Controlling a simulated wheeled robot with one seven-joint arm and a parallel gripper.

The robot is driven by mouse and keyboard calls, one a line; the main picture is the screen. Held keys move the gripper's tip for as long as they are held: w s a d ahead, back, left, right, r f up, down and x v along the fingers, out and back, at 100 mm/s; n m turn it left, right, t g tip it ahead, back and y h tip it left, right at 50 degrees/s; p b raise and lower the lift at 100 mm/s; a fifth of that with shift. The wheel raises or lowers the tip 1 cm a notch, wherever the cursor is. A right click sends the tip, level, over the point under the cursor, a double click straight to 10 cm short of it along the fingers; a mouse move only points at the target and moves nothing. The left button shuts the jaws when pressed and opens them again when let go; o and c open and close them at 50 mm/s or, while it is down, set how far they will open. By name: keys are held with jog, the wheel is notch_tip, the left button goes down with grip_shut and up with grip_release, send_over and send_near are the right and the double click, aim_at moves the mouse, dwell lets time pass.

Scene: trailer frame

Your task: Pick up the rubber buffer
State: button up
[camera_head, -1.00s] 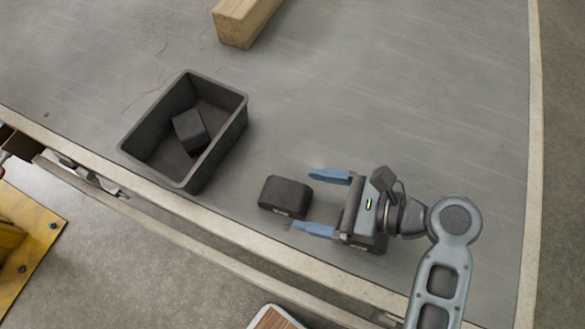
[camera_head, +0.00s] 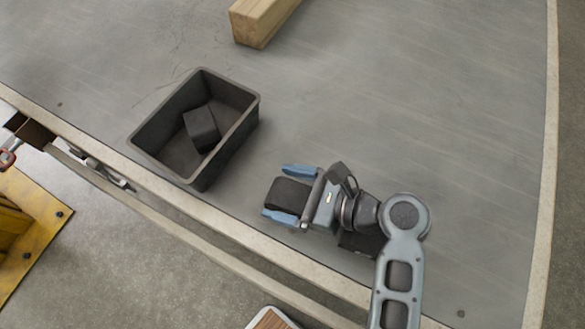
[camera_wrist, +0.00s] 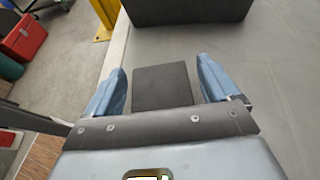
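A dark rubber buffer (camera_head: 288,195) lies on the grey surface, to the right of a dark bin. My gripper (camera_head: 287,193) is around it, with one blue finger on each side. In the wrist view the buffer (camera_wrist: 166,87) sits between the two fingers of my gripper (camera_wrist: 160,85). A gap shows on both sides, so the fingers are open and do not appear to touch it. A second dark block (camera_head: 202,128) lies tilted inside the bin (camera_head: 151,147).
A wooden beam (camera_head: 252,28) lies at the top. The pale edge (camera_head: 228,235) of the grey surface (camera_head: 420,110) runs below the bin and buffer. The surface to the right is clear. A yellow platform (camera_head: 30,225) stands on the floor at lower left.

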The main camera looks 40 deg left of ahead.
jog(key=c, duration=1.3)
jog(key=shift+o, duration=0.2)
jog(key=shift+r, duration=0.1)
